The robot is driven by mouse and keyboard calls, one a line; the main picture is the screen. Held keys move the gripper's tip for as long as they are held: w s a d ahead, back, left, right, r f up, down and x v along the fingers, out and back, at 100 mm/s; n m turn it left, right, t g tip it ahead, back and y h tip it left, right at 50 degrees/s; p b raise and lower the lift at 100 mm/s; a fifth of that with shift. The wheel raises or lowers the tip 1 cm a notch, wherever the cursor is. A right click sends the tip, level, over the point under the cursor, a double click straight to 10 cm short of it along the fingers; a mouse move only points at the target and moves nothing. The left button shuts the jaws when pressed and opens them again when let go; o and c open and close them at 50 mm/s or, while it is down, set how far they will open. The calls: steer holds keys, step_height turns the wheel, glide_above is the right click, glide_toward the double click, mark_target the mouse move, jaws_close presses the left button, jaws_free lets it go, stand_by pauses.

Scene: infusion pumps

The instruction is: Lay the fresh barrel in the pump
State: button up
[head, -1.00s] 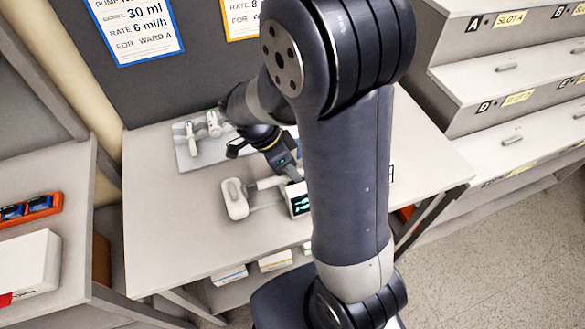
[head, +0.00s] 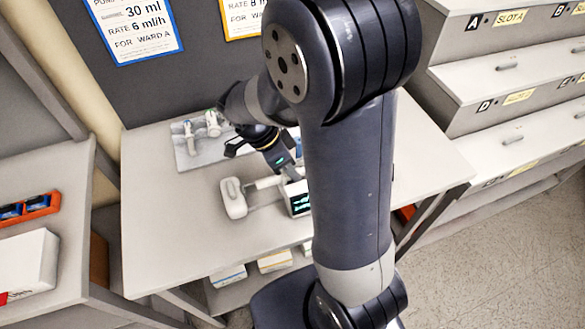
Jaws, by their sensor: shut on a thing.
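The white pump (head: 235,199) lies on the table in the head view, with a rounded block at its left end and a dark screen with green marks (head: 299,199) at its right. A pale bar spans between them. My gripper (head: 291,174) points down over the right part of the pump, close to the screen. It is shut on the barrel, which is mostly hidden by the gripper and my arm. I cannot tell whether the barrel touches the pump. The pump's right side is hidden behind my arm.
A grey tray (head: 184,160) at the back left of the table (head: 165,235) holds white syringe-like parts (head: 190,136). A left side table carries an orange rack (head: 40,206) and a white box (head: 30,265). The table's front left is clear.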

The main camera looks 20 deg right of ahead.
steer(key=shift+s+a+f, duration=0.15)
steer(key=shift+s+f, duration=0.1)
steer(key=shift+f, duration=0.3)
steer(key=shift+s+a+f, duration=0.1)
steer(key=shift+s+f, duration=0.1)
steer(key=shift+f, duration=0.3)
steer(key=o, duration=0.7)
steer(key=shift+o, duration=0.8)
steer(key=shift+w+r+p, duration=0.15)
steer(key=shift+r+p, duration=0.4)
steer(key=shift+r, duration=0.25)
steer(key=shift+w+a+r+p, duration=0.2)
steer(key=shift+w+r+p, duration=0.05)
steer(key=shift+r+p, duration=0.35)
steer(key=shift+d+r+p, duration=0.2)
steer(key=shift+r+p, duration=1.35)
steer(key=shift+r, duration=0.95)
steer(key=shift+f, duration=0.15)
steer(key=shift+f+b, duration=2.05)
steer(key=shift+f, duration=0.75)
steer(key=shift+r, duration=0.1)
